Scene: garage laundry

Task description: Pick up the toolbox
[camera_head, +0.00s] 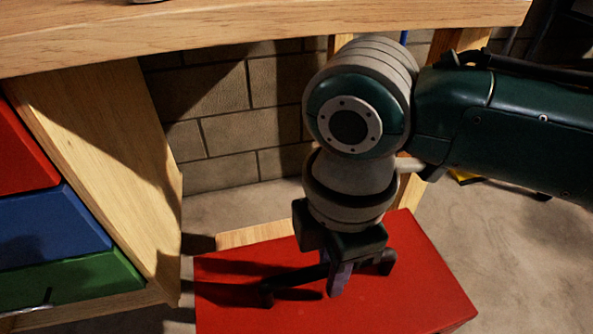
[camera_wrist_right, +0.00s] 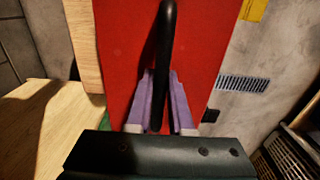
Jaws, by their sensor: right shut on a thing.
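The red toolbox (camera_head: 427,290) stands under the wooden workbench at the bottom of the head view, with its black handle (camera_head: 284,280) on top. My right gripper (camera_head: 338,279) reaches down from above and is shut on the handle. In the right wrist view, the purple fingers of the gripper (camera_wrist_right: 160,100) lie on both sides of the black handle (camera_wrist_right: 167,40), over the red lid (camera_wrist_right: 122,40). Whether the toolbox is off the floor cannot be told. My left gripper is not in view.
The workbench top (camera_head: 230,22) overhangs the back. A wooden side panel (camera_head: 110,160) and red, blue (camera_head: 50,228) and green drawers stand at the left. A block wall (camera_head: 225,110) closes the back. Bare concrete floor (camera_head: 520,250) lies to the right.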

